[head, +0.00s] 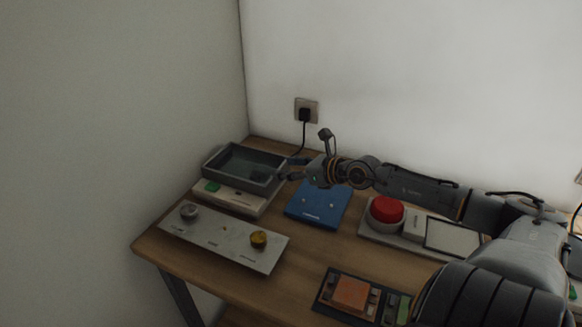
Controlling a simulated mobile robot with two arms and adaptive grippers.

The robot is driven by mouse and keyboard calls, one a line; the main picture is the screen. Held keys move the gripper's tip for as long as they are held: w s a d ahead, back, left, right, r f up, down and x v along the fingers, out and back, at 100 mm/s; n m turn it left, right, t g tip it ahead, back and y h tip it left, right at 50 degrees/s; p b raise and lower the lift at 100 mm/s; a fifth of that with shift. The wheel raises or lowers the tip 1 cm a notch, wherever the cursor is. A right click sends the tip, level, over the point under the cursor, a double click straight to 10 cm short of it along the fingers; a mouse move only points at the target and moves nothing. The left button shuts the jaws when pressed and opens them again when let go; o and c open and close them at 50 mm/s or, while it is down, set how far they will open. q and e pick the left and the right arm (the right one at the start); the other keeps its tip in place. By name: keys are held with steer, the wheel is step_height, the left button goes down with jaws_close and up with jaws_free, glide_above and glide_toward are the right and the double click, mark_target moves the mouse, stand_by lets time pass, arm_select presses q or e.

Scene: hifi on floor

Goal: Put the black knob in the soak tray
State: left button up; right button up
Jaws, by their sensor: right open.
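The soak tray (226,184) is a dark grey, open tray at the back left of the table, sitting on a cream device. A small dark shape (258,174) shows inside it near its right end; it looks like the black knob, but it is dim and small. My right gripper (289,168) reaches in from the right and is open just beside the tray's right end, with its fingers pointing left toward it. I see nothing between its fingers. My left gripper is out of view.
A metal panel (215,244) with a grey knob (189,211) and a yellow knob (258,239) lies in front. A blue unit (318,211) sits below my right arm. A red button (386,209) stands further right. A cable runs from the wall socket (306,108).

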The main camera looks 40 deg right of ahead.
steer(key=shift+s+r, duration=0.2)
steer(key=shift+s, duration=0.3)
stand_by(0.3)
